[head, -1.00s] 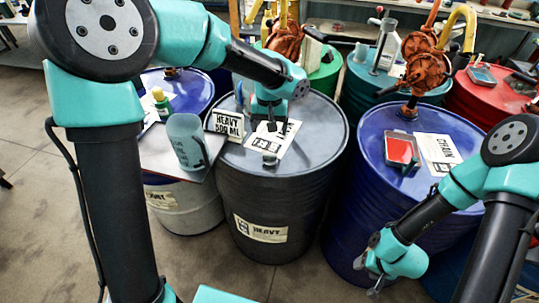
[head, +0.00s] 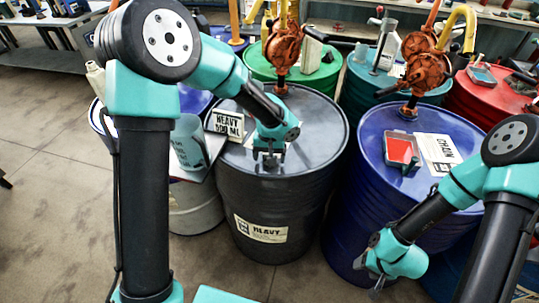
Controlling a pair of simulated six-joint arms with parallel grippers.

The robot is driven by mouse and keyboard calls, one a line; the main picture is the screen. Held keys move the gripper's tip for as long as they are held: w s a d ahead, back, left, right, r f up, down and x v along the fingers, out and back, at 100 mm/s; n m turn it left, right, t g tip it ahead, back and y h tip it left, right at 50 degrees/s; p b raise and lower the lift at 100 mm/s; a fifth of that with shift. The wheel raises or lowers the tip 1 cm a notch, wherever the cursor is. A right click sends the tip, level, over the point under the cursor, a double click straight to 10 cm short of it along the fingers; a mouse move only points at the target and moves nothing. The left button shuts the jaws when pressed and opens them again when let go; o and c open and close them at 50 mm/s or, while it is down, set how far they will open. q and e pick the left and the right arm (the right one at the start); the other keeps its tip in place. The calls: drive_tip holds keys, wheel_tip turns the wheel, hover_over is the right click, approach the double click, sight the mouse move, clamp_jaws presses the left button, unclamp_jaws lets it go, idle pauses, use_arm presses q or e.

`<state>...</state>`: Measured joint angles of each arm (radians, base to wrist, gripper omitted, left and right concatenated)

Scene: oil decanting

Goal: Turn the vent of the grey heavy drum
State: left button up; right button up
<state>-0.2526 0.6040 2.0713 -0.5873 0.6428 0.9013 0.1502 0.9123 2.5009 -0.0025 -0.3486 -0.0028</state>
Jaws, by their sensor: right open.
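The grey heavy drum (head: 275,215) stands upright in the middle of the head view, with a "HEAVY" label on its front. My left gripper (head: 268,165) points down at the front part of its lid, where the small vent was visible earlier. Its fingers look set on either side of that spot. The vent is now hidden by the gripper, and I cannot tell if the fingers touch it. My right gripper (head: 376,285) is open and empty, low in front of the blue drum (head: 350,205).
A "HEAVY 500 ML" card (head: 224,123) and a translucent blue jug (head: 188,142) stand left of the gripper. A red-topped device (head: 402,150) lies on the blue drum.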

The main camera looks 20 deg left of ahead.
use_arm(q)
drive_tip(key=shift+c, duration=0.3)
drive_tip(key=c, duration=0.9)
drive_tip(key=shift+o, duration=0.2)
drive_tip(key=shift+m, duration=0.3)
drive_tip(key=m, duration=0.4)
drive_tip(key=shift+a, duration=0.1)
drive_tip(key=m, duration=0.4)
drive_tip(key=shift+w+a+m, duration=0.1)
drive_tip(key=shift+m, duration=0.3)
drive_tip(key=m, duration=0.4)
drive_tip(key=shift+m, duration=0.3)
drive_tip(key=shift+w+a+m, duration=0.1)
drive_tip(key=shift+w+m, duration=0.05)
drive_tip(key=shift+m, duration=1.85)
